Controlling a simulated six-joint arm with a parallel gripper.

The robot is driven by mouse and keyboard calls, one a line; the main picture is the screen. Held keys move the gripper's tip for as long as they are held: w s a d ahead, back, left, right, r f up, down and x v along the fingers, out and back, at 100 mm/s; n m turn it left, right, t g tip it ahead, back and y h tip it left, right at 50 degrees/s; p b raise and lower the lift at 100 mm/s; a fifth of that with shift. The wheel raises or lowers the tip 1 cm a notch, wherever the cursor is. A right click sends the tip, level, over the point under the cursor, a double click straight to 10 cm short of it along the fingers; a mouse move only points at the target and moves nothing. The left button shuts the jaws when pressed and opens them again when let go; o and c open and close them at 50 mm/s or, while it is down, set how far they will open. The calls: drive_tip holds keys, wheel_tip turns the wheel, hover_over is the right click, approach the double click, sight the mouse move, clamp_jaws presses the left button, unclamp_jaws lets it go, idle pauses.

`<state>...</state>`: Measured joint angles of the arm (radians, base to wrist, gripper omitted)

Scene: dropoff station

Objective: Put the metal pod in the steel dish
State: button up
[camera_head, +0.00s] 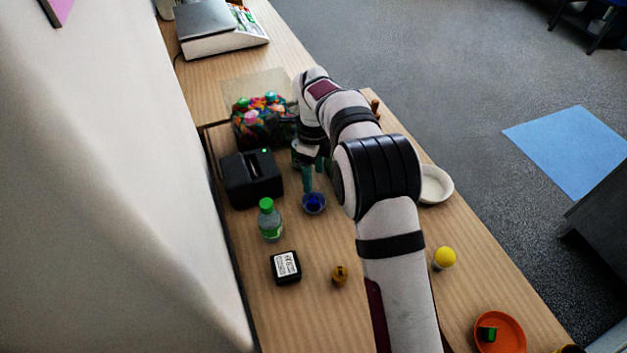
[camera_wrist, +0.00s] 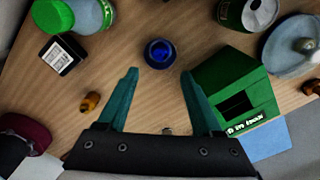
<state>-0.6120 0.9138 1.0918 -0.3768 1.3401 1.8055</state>
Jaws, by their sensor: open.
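My gripper (camera_wrist: 160,72) is open, its two teal fingers apart and nothing held between them. In the head view my gripper (camera_head: 314,188) points down over a small round blue thing (camera_head: 314,204). That blue thing (camera_wrist: 160,53) shows in the wrist view just beyond the fingertips, with a round rim and a deep blue middle. I cannot tell for sure if it is the metal pod. A pale grey dish (camera_wrist: 280,60) with a silvery rounded thing (camera_wrist: 306,45) on it stands at the wrist view's upper right. A whitish bowl (camera_head: 437,184) stands right of my arm. Which is the steel dish is unclear.
A green box (camera_wrist: 225,78) and an open can (camera_wrist: 250,14) stand near the blue thing. A green-capped bottle (camera_head: 270,222), black labelled box (camera_head: 286,268), small amber object (camera_head: 339,275) and black device (camera_head: 252,178) are around. An orange plate (camera_head: 505,325) lies nearer.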

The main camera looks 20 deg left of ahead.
drive_tip(key=s+d+r+n+y, duration=0.1)
drive_tip(key=s+d+r+n, duration=0.2)
drive_tip(key=s+d+r, duration=0.55)
drive_tip(key=s+d+r+n, duration=0.3)
drive_tip(key=d+r, duration=0.2)
drive_tip(key=d, duration=0.6)
drive_tip(key=s+d+f+n, duration=0.1)
drive_tip(key=s+d+n, duration=0.2)
drive_tip(key=s, duration=0.6)
drive_tip(key=s+d+f+n, duration=0.1)
drive_tip(key=s+d+n, duration=0.2)
drive_tip(key=s, duration=0.6)
drive_tip(key=shift+s+d+y, duration=0.25)
drive_tip(key=shift+d+y, duration=0.15)
drive_tip(key=shift+d, duration=0.15)
